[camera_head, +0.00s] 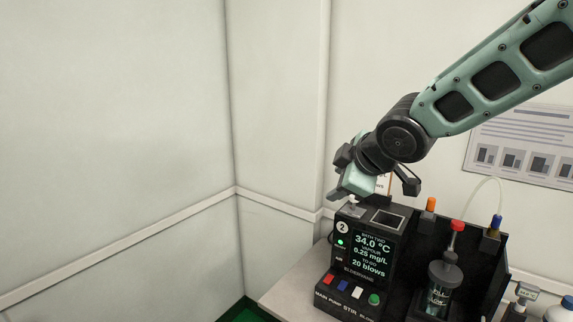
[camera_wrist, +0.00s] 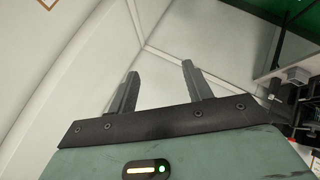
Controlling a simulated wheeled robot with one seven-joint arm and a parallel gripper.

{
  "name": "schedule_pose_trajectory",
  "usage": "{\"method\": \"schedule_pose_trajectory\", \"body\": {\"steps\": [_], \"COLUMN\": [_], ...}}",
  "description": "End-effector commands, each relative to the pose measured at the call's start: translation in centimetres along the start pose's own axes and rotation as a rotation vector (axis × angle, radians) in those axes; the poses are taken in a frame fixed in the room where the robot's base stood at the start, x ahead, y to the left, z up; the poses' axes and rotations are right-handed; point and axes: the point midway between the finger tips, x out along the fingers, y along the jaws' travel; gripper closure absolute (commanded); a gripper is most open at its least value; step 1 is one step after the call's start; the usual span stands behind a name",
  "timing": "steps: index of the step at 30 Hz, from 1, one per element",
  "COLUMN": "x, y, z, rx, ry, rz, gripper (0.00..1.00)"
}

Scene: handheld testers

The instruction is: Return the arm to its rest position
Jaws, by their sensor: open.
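My arm reaches in from the upper right in the head view. My gripper (camera_head: 340,175) is beyond and above the top left of a black instrument, and points left and away from it. In the wrist view my gripper (camera_wrist: 158,82) shows two dark fingers standing well apart with nothing between them. Only wall shows beyond the fingertips.
The black instrument (camera_head: 325,290) has a lit screen and coloured buttons and stands on a pale bench (camera_head: 285,290). Beside it are a glass vessel (camera_head: 437,290) with a tube and several coloured caps. A poster (camera_head: 535,145) hangs behind. The left side is open space before bare walls.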

Motion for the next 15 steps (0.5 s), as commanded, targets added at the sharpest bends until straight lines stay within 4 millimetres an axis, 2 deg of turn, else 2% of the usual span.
{"method": "schedule_pose_trajectory", "body": {"steps": [1, 3, 6, 9, 12, 15], "x": [-1.2, -2.8, -5.7, -8.7, -11.5, -13.6], "y": [-3.6, -8.3, -14.7, -20.2, -24.4, -27.2], "z": [0.8, 2.1, 4.2, 6.4, 8.3, 9.6], "rx": [0.083, 0.198, 0.339, 0.451, 0.533, 0.587], "ry": [-0.05, -0.132, -0.261, -0.392, -0.509, -0.594], "rz": [-0.068, -0.158, -0.273, -0.368, -0.436, -0.478], "gripper": [0.5, 0.5, 0.5, 0.5, 0.5, 0.5]}}
